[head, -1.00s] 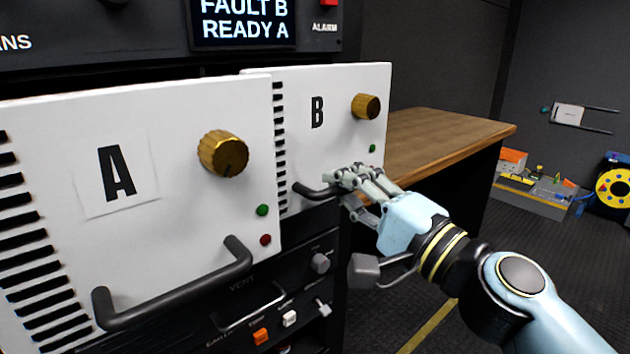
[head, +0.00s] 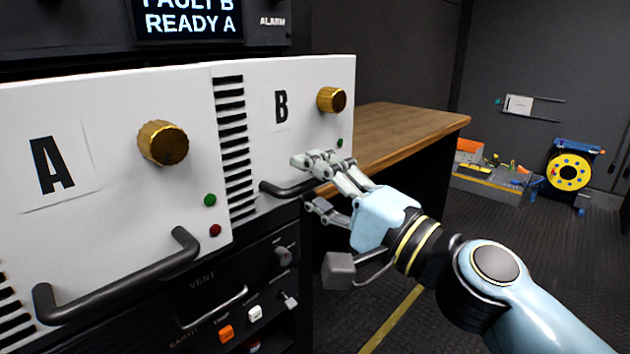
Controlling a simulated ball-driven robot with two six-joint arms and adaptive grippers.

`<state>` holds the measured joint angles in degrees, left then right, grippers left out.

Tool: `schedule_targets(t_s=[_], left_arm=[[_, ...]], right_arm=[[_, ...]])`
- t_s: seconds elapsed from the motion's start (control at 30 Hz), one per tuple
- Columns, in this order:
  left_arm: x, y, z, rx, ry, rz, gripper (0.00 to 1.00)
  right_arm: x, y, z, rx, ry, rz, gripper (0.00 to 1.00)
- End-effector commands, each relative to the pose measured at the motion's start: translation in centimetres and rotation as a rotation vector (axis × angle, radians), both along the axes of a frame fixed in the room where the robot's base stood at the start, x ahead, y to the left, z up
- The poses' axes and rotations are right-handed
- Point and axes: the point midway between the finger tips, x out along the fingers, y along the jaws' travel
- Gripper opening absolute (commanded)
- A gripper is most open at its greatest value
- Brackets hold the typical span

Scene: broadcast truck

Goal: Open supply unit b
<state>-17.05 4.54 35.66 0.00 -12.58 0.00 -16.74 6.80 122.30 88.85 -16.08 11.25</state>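Supply unit B (head: 300,125) is a white panel marked B, with a brass knob (head: 331,99), a green lamp (head: 340,142) and a dark bar handle (head: 283,189) along its lower part. My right gripper (head: 304,182) is at this handle, its upper fingers above the bar and its lower finger below it. The fingers are apart, and the handle's right part is hidden behind them. I cannot tell whether they touch it. My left gripper is not in view.
Supply unit A (head: 105,190), with its own handle (head: 120,290), stands close on the left. A wooden desktop (head: 400,135) lies right behind unit B. A control panel (head: 250,290) is below. Open floor lies at right, before a cable reel (head: 569,172).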

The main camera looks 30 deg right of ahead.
Motion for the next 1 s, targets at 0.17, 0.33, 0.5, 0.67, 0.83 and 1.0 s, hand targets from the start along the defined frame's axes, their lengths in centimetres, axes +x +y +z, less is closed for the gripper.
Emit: schedule_targets(t_s=[0.17, 0.33, 0.5, 0.67, 0.83, 1.0], left_arm=[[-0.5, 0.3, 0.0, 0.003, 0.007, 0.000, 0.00], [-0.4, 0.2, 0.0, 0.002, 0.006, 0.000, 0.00], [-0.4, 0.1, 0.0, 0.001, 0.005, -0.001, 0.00], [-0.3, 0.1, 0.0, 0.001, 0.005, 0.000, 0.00], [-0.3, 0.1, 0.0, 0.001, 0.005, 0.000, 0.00], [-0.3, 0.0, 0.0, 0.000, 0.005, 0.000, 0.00]], right_arm=[[-0.5, -0.2, -0.1, -0.001, 0.000, 0.001, 0.35], [-2.5, -0.9, -0.6, -0.002, 0.004, 0.002, 0.35], [-4.4, -1.6, -0.9, -0.001, 0.002, 0.002, 0.35], [-5.7, -2.0, -1.2, -0.001, 0.001, 0.003, 0.35], [-6.6, -2.4, -1.3, 0.000, 0.000, 0.001, 0.35], [-6.9, -2.5, -1.4, 0.000, 0.000, 0.000, 0.35]])
